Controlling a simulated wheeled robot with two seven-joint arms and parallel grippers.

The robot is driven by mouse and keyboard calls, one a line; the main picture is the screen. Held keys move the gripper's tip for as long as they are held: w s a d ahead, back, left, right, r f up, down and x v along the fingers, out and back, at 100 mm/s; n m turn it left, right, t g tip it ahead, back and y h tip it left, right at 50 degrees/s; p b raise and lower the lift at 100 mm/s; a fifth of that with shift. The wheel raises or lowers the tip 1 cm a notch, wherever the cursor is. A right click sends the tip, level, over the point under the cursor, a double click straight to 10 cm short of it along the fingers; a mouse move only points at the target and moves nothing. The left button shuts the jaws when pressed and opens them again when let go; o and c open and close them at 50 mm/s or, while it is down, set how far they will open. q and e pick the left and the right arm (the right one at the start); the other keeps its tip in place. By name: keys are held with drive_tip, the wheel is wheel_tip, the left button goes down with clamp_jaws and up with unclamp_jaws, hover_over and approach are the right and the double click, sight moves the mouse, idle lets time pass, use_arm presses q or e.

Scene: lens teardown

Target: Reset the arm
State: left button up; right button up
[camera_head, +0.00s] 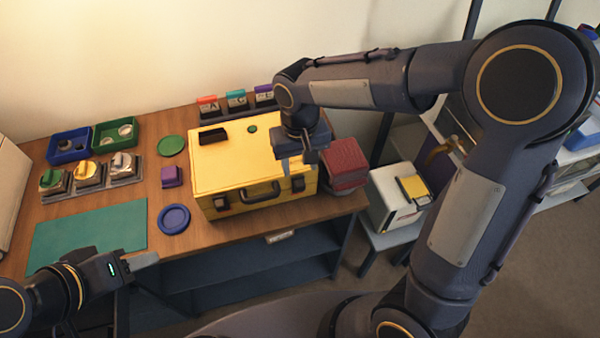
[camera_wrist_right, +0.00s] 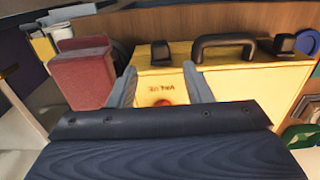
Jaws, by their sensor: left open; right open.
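My right gripper (camera_head: 297,166) is over the right end of a yellow case (camera_head: 228,165) on the table. In the right wrist view its two fingers (camera_wrist_right: 160,84) are spread, with nothing between them. The yellow case (camera_wrist_right: 225,82), its black handle and a red spot show beyond the fingers; I cannot tell whether they touch it. My left gripper (camera_head: 142,262) is at the lower left, near the table's front edge by the teal mat (camera_head: 88,236). It is open, and no held object shows.
A dark red box (camera_head: 346,160) stands right of the case. A blue plate (camera_head: 174,219), purple block (camera_head: 171,177), green disc (camera_head: 171,146) and blue bin (camera_head: 68,147) lie left of it. A white box (camera_head: 395,198) stands on a low stand to the right.

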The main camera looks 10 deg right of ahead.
drive_tip(key=shift+r, duration=0.85)
drive_tip(key=shift+d+r, duration=0.1)
drive_tip(key=shift+d, duration=0.05)
drive_tip(key=s+d+r+t+y, duration=0.1)
drive_tip(key=s+d+t, duration=0.1)
drive_tip(key=s, duration=0.4)
drive_tip(key=s+d+r+m+t+y, duration=0.1)
drive_tip(key=s+d, duration=0.3)
drive_tip(key=s, duration=0.1)
drive_tip(key=s+d+r+m+t+y, duration=0.1)
drive_tip(key=s+d+r+t, duration=0.1)
drive_tip(key=s, duration=0.4)
drive_tip(key=shift+s+d+t+y, duration=0.3)
drive_tip(key=shift+d+y, duration=0.1)
drive_tip(key=shift+d, duration=0.1)
drive_tip(key=shift+c, duration=0.3)
